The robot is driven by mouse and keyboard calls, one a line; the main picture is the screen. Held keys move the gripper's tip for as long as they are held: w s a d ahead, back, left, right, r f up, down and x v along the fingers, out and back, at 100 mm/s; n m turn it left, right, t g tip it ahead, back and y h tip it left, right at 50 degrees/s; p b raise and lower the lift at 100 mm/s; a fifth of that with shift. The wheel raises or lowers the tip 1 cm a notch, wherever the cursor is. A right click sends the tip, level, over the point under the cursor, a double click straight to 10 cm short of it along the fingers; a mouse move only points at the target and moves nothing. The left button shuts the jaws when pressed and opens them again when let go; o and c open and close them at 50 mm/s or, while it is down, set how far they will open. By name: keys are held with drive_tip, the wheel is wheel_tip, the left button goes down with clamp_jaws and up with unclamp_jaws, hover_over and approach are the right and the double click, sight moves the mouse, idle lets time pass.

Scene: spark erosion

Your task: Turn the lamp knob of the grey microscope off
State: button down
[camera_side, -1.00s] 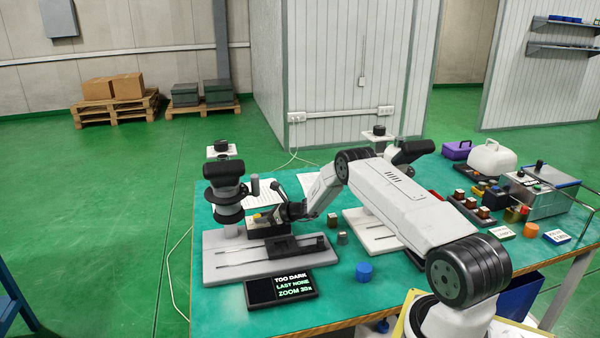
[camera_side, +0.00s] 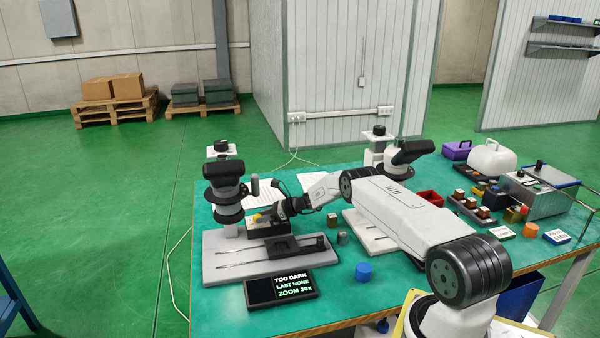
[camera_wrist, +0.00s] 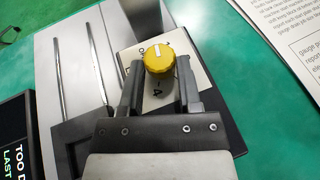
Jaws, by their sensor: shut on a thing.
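The grey microscope (camera_side: 225,190) stands at the left of the green table, its long base reaching right. Its yellow lamp knob (camera_wrist: 158,60) sits on a pale dial plate (camera_wrist: 185,45) in the wrist view. The plate carries numbers, of which a 4 is readable; the others are partly hidden by the fingers. The white mark on the knob points towards the top of that view. My gripper (camera_wrist: 160,70) is shut on the knob, one finger on each side. In the side view my gripper (camera_side: 268,216) reaches in from the right, low beside the microscope's column.
A display (camera_side: 280,289) in front of the base reads TOO DARK, LAST NONE, ZOOM 30x. A white microscope (camera_side: 375,232) stands behind my arm. A blue cylinder (camera_side: 363,272) and small blocks stand to the right. Printed papers (camera_wrist: 290,40) lie beside the base.

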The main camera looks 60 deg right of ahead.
drive_tip(key=shift+c, duration=1.4)
unclamp_jaws()
drive_tip(key=shift+s, duration=0.1)
drive_tip(key=shift+v, duration=3.8)
